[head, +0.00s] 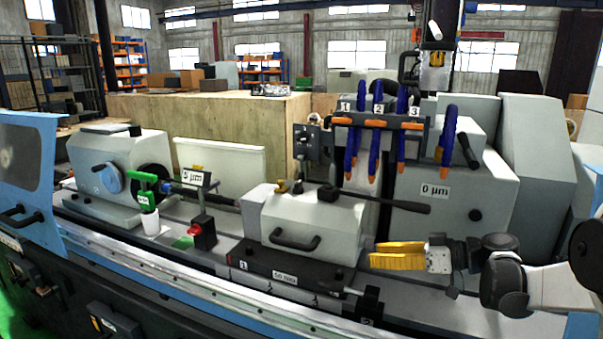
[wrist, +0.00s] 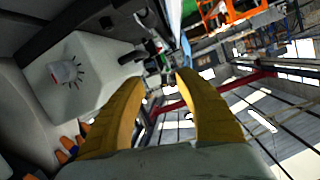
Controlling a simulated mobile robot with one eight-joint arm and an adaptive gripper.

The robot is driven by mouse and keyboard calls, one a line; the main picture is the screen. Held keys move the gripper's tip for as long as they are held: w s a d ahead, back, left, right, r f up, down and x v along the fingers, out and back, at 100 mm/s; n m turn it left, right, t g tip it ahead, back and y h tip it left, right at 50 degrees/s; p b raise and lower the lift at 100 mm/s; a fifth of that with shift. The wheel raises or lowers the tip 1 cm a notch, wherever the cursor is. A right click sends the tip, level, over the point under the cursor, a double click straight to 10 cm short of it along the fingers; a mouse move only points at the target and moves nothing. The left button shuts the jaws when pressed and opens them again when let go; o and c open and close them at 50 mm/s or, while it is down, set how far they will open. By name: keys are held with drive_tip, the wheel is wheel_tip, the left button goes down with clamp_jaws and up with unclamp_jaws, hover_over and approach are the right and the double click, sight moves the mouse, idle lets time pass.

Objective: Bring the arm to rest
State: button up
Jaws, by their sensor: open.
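My gripper (head: 372,256) has yellow fingers and reaches in from the right in the head view, in front of the grinder and just right of the grey covered block (head: 310,222) with a black handle. In the wrist view, my gripper (wrist: 160,78) shows two yellow fingers spread apart with nothing between them. It is open and empty. My white and black arm extends to the right edge of the head view.
Blue and orange coolant hoses (head: 376,130) hang behind my gripper. A long black lever (head: 375,199) sticks out above it. A blue door (head: 30,160) is at far left.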

drive_tip(key=s+a+f+m+g+h+b, duration=0.1)
drive_tip(key=s+a+f+m+h+b, duration=0.15)
drive_tip(key=s, duration=0.35)
drive_tip(key=s+a+f+m+h+b, duration=0.1)
drive_tip(key=s+a+f+m+h, duration=0.25)
drive_tip(key=s, duration=0.25)
drive_tip(key=s+d+f+m+h+b, duration=0.1)
drive_tip(key=s+d+f+h, duration=0.1)
drive_tip(key=s, duration=0.2)
drive_tip(key=s+d+f+m+t+h+b, duration=0.1)
drive_tip(key=s+d+f+h+b, duration=0.1)
drive_tip(key=s, duration=0.3)
drive_tip(key=s+d+f+m+h+b, duration=0.1)
drive_tip(key=s+d+f+m+h, duration=0.1)
drive_tip(key=s, duration=0.3)
drive_tip(key=shift+d+f+t+h, duration=0.4)
drive_tip(key=shift+d+f+h, duration=0.1)
drive_tip(key=shift+h, duration=0.3)
idle(0.8)
